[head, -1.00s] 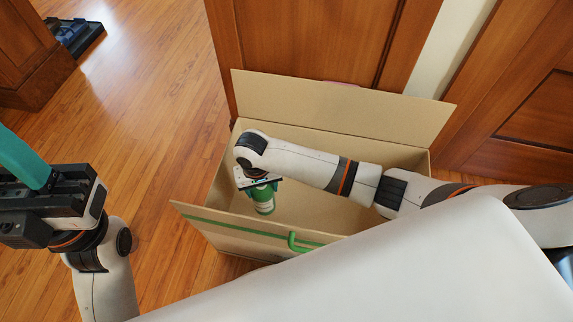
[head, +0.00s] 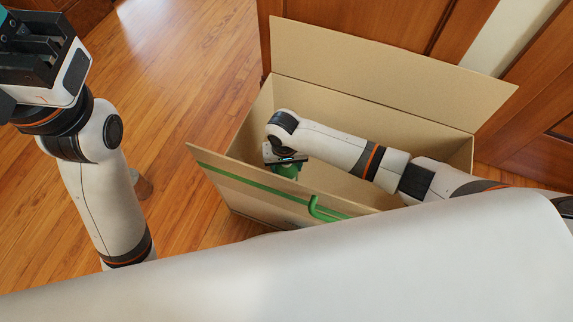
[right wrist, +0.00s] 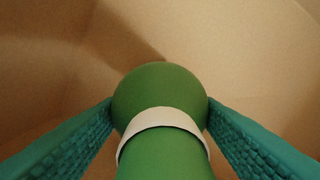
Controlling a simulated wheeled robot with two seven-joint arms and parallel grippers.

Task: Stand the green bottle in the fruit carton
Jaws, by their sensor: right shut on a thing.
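The fruit carton (head: 395,62) is a large open cardboard box with raised flaps and a green stripe on its front flap. My right arm reaches over its right side, and my right gripper (head: 285,158) is inside the opening near the front left. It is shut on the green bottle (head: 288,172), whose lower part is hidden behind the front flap. In the right wrist view the bottle (right wrist: 160,90) has a white band and sits between both teal fingers, with cardboard around it. I cannot tell whether it touches the carton floor. My left gripper (head: 40,50) is outside the carton at upper left, its fingertips cut off.
Wooden door panels (head: 375,22) stand close behind the carton. Floor left of the carton (head: 190,90) is mostly clear.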

